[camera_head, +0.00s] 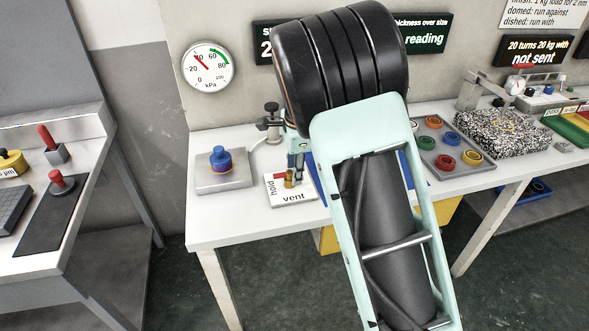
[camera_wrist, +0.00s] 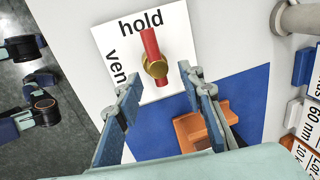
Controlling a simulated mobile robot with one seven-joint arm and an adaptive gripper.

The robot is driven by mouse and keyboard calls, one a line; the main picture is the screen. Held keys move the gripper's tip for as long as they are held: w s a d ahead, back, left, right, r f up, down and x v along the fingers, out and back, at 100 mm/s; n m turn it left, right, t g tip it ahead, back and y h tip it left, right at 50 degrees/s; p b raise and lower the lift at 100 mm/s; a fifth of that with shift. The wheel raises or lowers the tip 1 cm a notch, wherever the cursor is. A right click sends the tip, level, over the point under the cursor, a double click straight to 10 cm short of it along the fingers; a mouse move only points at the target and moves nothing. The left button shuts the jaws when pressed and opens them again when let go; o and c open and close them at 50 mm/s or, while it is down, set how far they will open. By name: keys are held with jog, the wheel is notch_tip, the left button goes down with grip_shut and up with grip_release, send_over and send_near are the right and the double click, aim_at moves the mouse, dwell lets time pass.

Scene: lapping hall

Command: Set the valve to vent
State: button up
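The valve has a white plate (camera_head: 306,195) marked "hold" and "vent", with a brass hub (camera_wrist: 156,67) and a red handle (camera_wrist: 150,43). In the wrist view the plate (camera_wrist: 108,38) is at top centre, and the handle lies lengthwise toward "hold", with "vent" to the left. My gripper (camera_wrist: 160,82) is open and empty, its two fingers on either side of the hub's lower side. Whether they touch the handle cannot be told. In the head view my gripper (camera_head: 297,166) is just above and beside the valve, partly hidden by my arm.
A pressure gauge (camera_head: 208,68) hangs on the wall, its red needle pointing up-left. A blue knob on a grey block (camera_head: 222,181) stands left of the valve. A blue mat (camera_wrist: 240,95) with an orange piece (camera_wrist: 188,131) lies beside it. A tray (camera_head: 431,166) of coloured rings is right.

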grip_shut()
jog(key=shift+n, duration=0.4)
jog(key=n, duration=0.2)
jog(key=n+p, duration=0.1)
jog(key=shift+w+r+n+y, duration=0.1)
jog(key=shift+w+n+y, duration=0.2)
jog(key=shift+n+y, duration=0.1)
jog(key=n, duration=0.3)
jog(key=n+g+p, duration=0.1)
jog(key=shift+w+a+n+y, duration=0.15)
jog(key=shift+w+n+y, duration=0.1)
jog(key=shift+n+y, duration=0.05)
jog(key=n+p, duration=0.1)
jog(key=n, duration=0.1)
jog(key=n+g, duration=0.1)
jog(key=n, duration=0.1)
jog(key=shift+w+a+p, duration=0.15)
jog(key=shift+a+p, duration=0.05)
jog(key=shift+p, duration=0.15)
jog(key=n, duration=0.1)
jog(key=n+p, duration=0.1)
jog(key=n, duration=0.2)
jog(key=shift+a+n+g, duration=0.25)
jog(key=shift+n+g, duration=0.05)
jog(key=shift+g, duration=0.1)
